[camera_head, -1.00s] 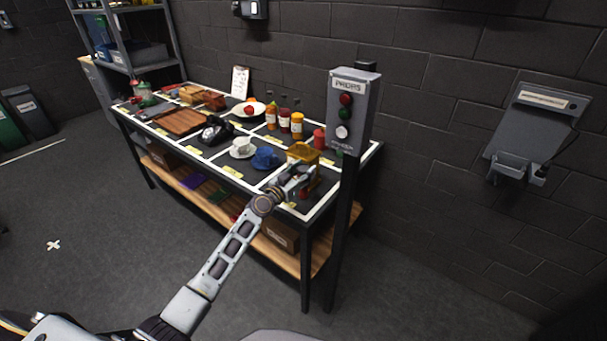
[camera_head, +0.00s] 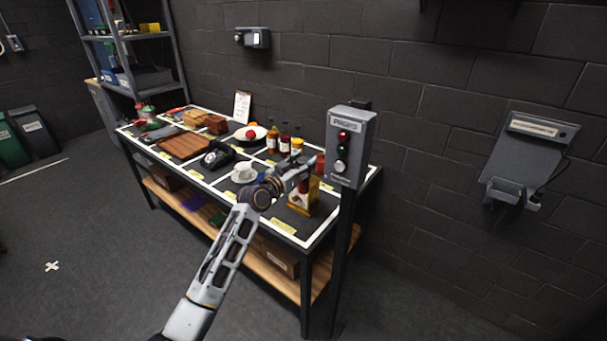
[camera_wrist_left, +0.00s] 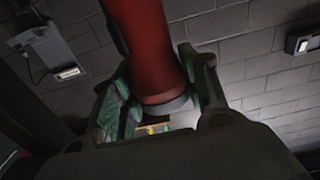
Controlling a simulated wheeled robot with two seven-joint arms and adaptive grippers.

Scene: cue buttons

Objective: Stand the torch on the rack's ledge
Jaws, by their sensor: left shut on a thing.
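The torch is a red cylinder with a grey end, best seen in the left wrist view (camera_wrist_left: 147,50). My left gripper (camera_wrist_left: 160,95) is shut on it, with a finger on each side of its grey-ended part. In the head view the gripper (camera_head: 306,168) is above the near right end of the prop table, beside the signal post, and a bit of the red torch (camera_head: 320,164) shows there. The rack appears to be the grey sloped panel on the right wall (camera_head: 528,155), with a small ledge (camera_head: 508,190) at its foot. My right gripper is not in view.
The signal post (camera_head: 352,150) stands between my gripper and the wall panel. Floor right of the post is clear.

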